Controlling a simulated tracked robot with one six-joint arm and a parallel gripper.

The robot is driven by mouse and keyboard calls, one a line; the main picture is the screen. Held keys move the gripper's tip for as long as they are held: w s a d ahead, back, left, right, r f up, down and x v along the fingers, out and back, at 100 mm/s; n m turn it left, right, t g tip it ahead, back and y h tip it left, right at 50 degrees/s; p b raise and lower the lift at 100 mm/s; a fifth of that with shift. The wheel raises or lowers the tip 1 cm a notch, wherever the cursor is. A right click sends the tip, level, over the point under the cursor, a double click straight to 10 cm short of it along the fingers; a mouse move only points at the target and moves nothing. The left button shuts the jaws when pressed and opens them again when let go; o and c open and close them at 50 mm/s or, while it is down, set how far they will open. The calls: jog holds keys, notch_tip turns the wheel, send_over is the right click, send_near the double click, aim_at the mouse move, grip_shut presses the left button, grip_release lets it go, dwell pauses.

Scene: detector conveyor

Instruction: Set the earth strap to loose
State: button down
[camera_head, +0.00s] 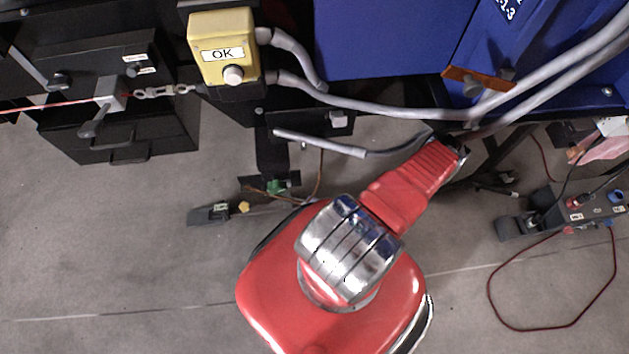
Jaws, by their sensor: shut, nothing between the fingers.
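An orange-brown strip (478,79) with a grey fastener over it sits on the front of the blue housing. It may be the earth strap, but I cannot tell for sure, nor whether it is tight or loose. My red arm reaches up and to the right, ending below this strip and apart from it in the picture. My gripper's fingers cannot be made out; they seem hidden behind the arm's far end.
A yellow box (222,48) marked OK stands at the upper left, beside a black box with a lever (94,122). Grey hoses (385,113) cross in front of the blue housing (385,40). A black socket unit (575,205) with a red cable lies at right. Grey floor is clear at lower left.

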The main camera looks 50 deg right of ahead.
jog(key=a, duration=0.2)
jog(key=shift+s+a+y, duration=0.2)
jog(key=shift+a+y, duration=0.1)
jog(key=shift+a, duration=0.05)
jog(key=w+d, duration=0.1)
jog(key=d, duration=0.5)
jog(key=s+h, duration=0.1)
jog(key=s, duration=0.8)
jog(key=shift+s, duration=0.4)
dwell(0.5)
